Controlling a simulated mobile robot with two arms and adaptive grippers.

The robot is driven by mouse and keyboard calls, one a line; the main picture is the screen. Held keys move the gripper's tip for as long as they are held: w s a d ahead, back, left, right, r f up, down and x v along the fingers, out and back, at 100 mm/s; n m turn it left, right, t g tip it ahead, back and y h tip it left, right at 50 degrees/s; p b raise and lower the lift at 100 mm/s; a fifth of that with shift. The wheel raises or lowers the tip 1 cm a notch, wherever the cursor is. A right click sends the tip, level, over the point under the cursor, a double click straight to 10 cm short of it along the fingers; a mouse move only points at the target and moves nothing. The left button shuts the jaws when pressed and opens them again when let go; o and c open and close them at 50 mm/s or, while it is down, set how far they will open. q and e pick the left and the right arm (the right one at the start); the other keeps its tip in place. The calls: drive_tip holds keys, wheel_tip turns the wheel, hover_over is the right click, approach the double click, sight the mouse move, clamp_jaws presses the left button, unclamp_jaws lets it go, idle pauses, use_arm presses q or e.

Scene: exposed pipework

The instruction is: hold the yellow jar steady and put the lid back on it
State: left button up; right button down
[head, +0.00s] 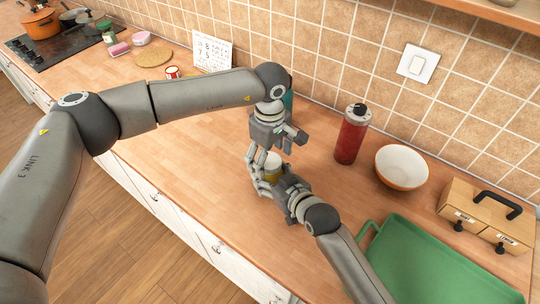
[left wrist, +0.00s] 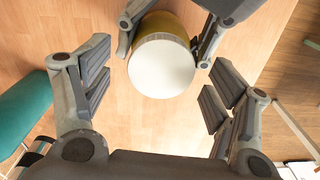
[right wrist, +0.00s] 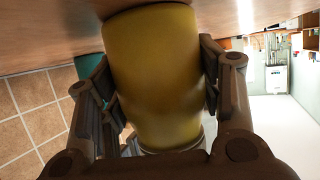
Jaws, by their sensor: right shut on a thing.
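The yellow jar (head: 272,175) stands on the wooden counter, and my right gripper (head: 265,176) is shut around its side. The jar's yellow wall (right wrist: 155,75) fills the space between the fingers in the right wrist view. A round white lid (left wrist: 162,68) with a ridged rim covers the jar's top; it also shows in the head view (head: 273,160). I cannot tell whether it is screwed tight. My left gripper (head: 277,146) is just above the jar, open and empty. Its fingers stand wide apart in the left wrist view, with the lid beyond them.
A red bottle (head: 351,137), a white-and-orange bowl (head: 402,166) and a wooden box with a handle (head: 480,212) stand to the right. A green tray (head: 425,262) lies at front right. A teal object (left wrist: 22,115) stands close behind the left gripper. The counter's left front is clear.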

use_arm(q)
wheel_tip(320, 180, up, 12)
idle(0.7)
use_arm(e)
drive_tip(key=shift+c, duration=1.8)
unclamp_jaws()
drive_tip(key=v, duration=1.2)
